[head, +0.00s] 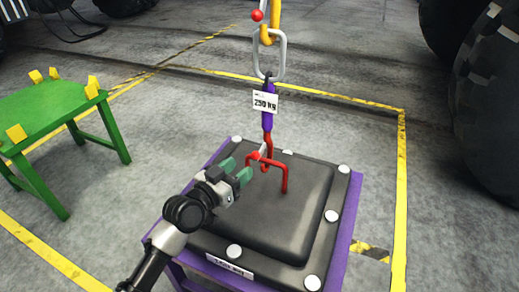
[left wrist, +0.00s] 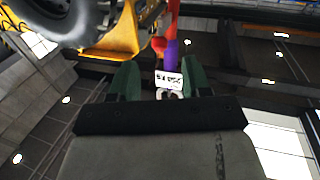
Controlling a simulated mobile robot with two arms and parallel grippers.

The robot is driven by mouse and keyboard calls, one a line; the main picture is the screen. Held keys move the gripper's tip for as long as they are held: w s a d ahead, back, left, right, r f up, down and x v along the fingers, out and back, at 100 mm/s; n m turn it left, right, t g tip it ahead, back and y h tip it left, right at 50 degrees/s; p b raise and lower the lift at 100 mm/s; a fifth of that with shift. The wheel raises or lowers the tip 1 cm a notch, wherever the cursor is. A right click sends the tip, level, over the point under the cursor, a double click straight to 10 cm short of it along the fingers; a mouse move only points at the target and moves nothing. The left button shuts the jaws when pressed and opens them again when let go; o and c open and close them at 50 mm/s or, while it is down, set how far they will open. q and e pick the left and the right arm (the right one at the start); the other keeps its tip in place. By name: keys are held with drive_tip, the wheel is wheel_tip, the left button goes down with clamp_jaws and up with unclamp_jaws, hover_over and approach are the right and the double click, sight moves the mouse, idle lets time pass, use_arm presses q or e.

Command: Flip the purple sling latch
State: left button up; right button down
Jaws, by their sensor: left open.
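The purple sling (head: 267,120) hangs upright with a white 250 kg tag (head: 264,101). A red hook (head: 268,143) is at its lower end, with a small latch ending in a red knob (head: 254,156) on its left side. The hook meets the red handle (head: 285,176) of the dark casting; whether it passes under the bar is unclear. My left gripper (head: 237,168) is open and empty, just left of the knob. In the left wrist view the purple sling (left wrist: 170,54) and red knob (left wrist: 158,44) show between the green fingertips, beyond them. My right gripper is out of view.
The casting (head: 270,205) sits on a purple stand (head: 345,235). A steel link (head: 283,55) joins the sling to a yellow hook (head: 274,22) above, which has its own red knob. A green table (head: 55,110) stands left, a large tyre (head: 490,100) right.

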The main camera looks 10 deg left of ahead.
sight(253, 157)
use_arm(q)
drive_tip(key=b+x, duration=0.1)
drive_tip(key=x, duration=0.6)
drive_tip(key=shift+w+d, duration=0.2)
drive_tip(key=shift+w, duration=0.05)
drive_tip(key=shift+w+d, duration=0.35)
drive_tip(key=shift+w, duration=0.2)
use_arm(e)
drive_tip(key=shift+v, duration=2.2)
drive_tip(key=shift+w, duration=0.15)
